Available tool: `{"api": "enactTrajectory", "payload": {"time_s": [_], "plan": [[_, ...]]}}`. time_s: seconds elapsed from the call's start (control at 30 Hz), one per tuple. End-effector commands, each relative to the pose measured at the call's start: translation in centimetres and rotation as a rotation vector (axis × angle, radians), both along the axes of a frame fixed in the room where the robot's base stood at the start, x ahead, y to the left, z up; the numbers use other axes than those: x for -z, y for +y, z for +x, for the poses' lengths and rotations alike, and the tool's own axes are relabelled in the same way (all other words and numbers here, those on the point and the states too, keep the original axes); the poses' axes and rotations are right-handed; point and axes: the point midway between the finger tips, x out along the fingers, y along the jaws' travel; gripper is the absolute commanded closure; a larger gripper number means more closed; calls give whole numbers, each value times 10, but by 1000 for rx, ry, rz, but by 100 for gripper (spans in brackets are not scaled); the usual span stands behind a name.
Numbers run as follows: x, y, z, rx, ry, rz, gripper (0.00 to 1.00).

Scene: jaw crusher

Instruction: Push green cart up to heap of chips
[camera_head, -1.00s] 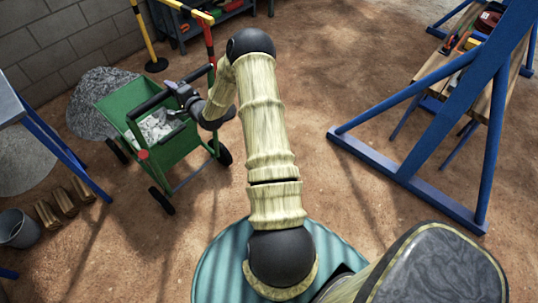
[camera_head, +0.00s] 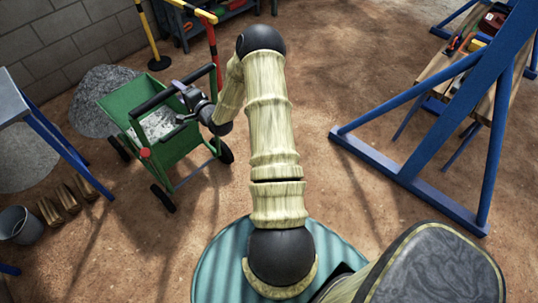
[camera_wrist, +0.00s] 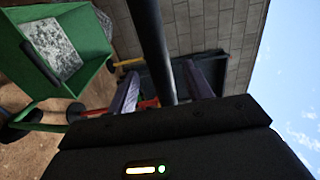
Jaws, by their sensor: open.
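The green cart (camera_head: 178,148) stands on the dirt floor left of my arm, with grey-white chips (camera_head: 158,124) in its tray and a black push bar (camera_head: 155,103) across its near top. A grey heap of chips (camera_head: 95,100) lies just beyond the cart, partly hidden by it; I cannot tell whether they touch. My gripper (camera_head: 181,88) is at the bar. In the wrist view my gripper's fingers (camera_wrist: 162,84) are apart, with the dark bar (camera_wrist: 152,45) passing between them. The cart's tray (camera_wrist: 95,42) shows at upper left there. I cannot tell whether the fingers touch the bar.
A metal-topped table with blue legs (camera_head: 62,150) stands left of the cart, with a bucket (camera_head: 18,226) and wooden blocks (camera_head: 60,203) below. A yellow-black post (camera_head: 150,38) and red post (camera_head: 212,52) stand behind. A blue frame (camera_head: 410,180) is at right. Open floor lies between.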

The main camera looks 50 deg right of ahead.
Motion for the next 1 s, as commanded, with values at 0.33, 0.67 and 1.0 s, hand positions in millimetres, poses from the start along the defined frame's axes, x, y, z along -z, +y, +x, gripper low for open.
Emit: {"api": "enactTrajectory", "payload": {"time_s": [0.33, 0.67, 1.0], "plan": [[0, 8, -40, -15, 2, 0, 49], [0, -3, -81, 2, 1, 1, 49], [0, -5, -85, 4, 0, -1, 49]]}}
